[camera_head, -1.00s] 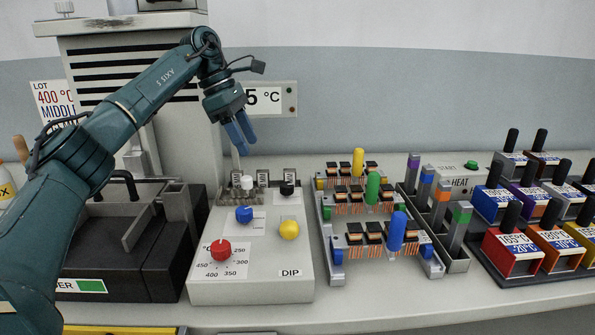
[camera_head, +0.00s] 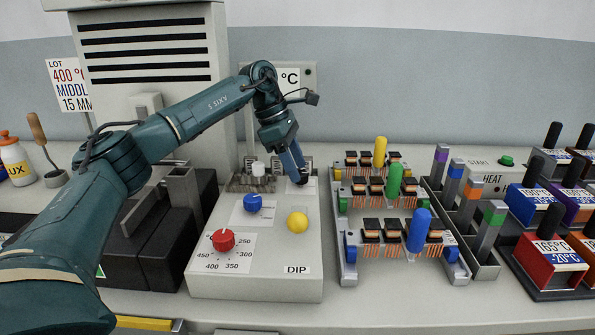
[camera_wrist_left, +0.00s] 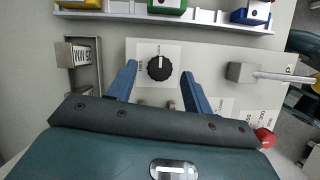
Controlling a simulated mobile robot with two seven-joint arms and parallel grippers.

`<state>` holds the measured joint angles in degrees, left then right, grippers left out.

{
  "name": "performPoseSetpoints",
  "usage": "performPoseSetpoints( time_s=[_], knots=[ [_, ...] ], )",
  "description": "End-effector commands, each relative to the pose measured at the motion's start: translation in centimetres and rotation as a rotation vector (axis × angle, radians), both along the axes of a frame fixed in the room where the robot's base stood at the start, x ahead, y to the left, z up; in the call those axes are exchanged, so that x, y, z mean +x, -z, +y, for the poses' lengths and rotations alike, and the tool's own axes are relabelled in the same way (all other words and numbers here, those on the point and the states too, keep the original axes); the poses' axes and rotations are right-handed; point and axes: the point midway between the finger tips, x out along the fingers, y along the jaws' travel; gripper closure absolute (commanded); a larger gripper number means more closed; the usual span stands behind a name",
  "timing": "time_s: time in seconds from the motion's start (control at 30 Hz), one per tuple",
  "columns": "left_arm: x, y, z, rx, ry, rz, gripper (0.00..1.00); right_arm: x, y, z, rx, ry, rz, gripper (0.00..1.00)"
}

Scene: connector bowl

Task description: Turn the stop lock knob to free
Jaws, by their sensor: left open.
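The black knob (camera_wrist_left: 159,67) sits on a white label plate (camera_wrist_left: 173,52) in the wrist view. In the head view the knob (camera_head: 304,174) shows only partly behind my fingers, at the back right of the grey control box (camera_head: 260,284). My left gripper (camera_head: 293,168) points down at it. In the wrist view my open fingers (camera_wrist_left: 159,76) lie on either side of the knob, apart from it. I cannot tell how far down they reach.
The box also carries a red dial (camera_head: 222,240), a blue knob (camera_head: 252,202), a yellow knob (camera_head: 297,222) and a white knob (camera_head: 258,169). Racks with coloured handles (camera_head: 418,230) stand close on the right. A dark block (camera_head: 160,262) stands on the left.

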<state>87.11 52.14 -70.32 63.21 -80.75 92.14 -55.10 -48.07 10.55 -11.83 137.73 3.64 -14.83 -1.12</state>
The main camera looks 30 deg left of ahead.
Motion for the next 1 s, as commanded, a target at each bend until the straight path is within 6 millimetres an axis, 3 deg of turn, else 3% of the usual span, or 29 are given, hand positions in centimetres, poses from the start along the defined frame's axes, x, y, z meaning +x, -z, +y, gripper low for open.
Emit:
performPoseSetpoints(
  time_s=[0.17,0.47,1.0],
  knots=[
    [0.17,1.18,-0.48,0.000,0.001,0.001,0.49,0.00,0.22,0.10,-0.004,-0.004,0.002,0.64],
    [0.20,1.27,-0.54,0.000,0.001,0.000,0.50,0.01,0.24,0.14,-0.004,-0.005,0.001,0.64],
    [0.20,1.22,-0.52,-0.001,0.001,-0.001,0.94,0.03,0.29,0.14,-0.005,-0.006,0.002,0.64]
  ],
)
